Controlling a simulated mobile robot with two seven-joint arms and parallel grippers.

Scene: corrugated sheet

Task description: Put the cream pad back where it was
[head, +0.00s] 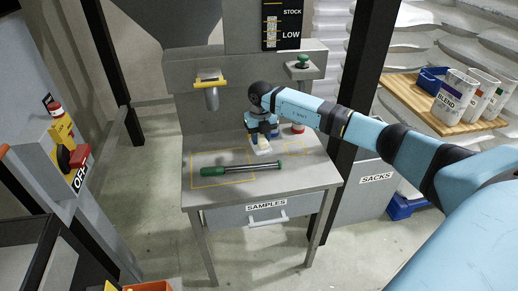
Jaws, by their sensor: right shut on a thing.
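My right gripper (263,138) comes in from the right and points down over the grey sample table (205,197). It is shut on a small pale piece at its tips, which looks like the cream pad (263,151). The pad is at or just above the tabletop; I cannot tell whether it touches. Faint yellow lines (296,149) also mark the tabletop to the right of the pad. My left gripper is not in view.
A red-and-white object (298,128) stands at the table's back right, near my forearm. A wooden shelf (425,103) with tubs is at right. The table's front strip is clear.

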